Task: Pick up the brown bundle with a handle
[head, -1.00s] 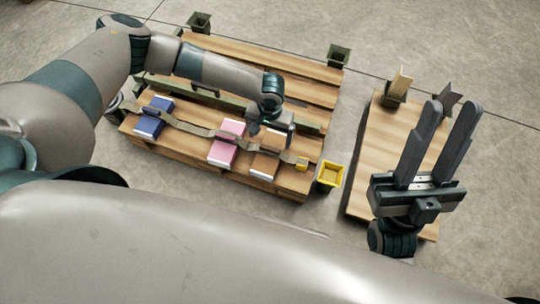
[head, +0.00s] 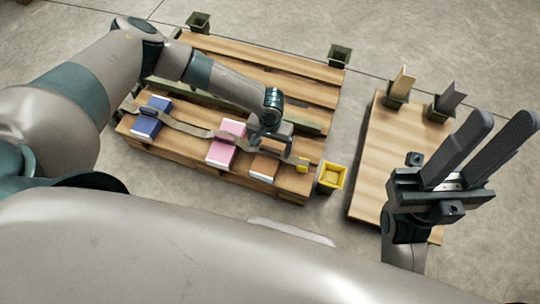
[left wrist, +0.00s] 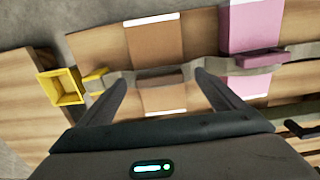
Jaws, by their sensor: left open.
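The brown bundle (head: 264,164) lies on the slatted wooden pallet, partly hidden by my left gripper in the head view. In the left wrist view the brown bundle (left wrist: 155,44) has white edges, and a grey-green strap with a darker handle-like piece crosses it. My left gripper (head: 272,143) is over the bundle. In the left wrist view its open fingers (left wrist: 162,78) stand on either side of the bundle at the strap, with nothing clearly gripped. My right gripper (head: 508,117) is open and empty, raised at the far right.
A pink bundle (head: 222,152) and a blue bundle (head: 151,118) lie left of the brown one under the same strap (head: 190,128). A yellow box (head: 332,178) stands off the pallet's right edge. A second wooden pallet (head: 374,170) lies to the right.

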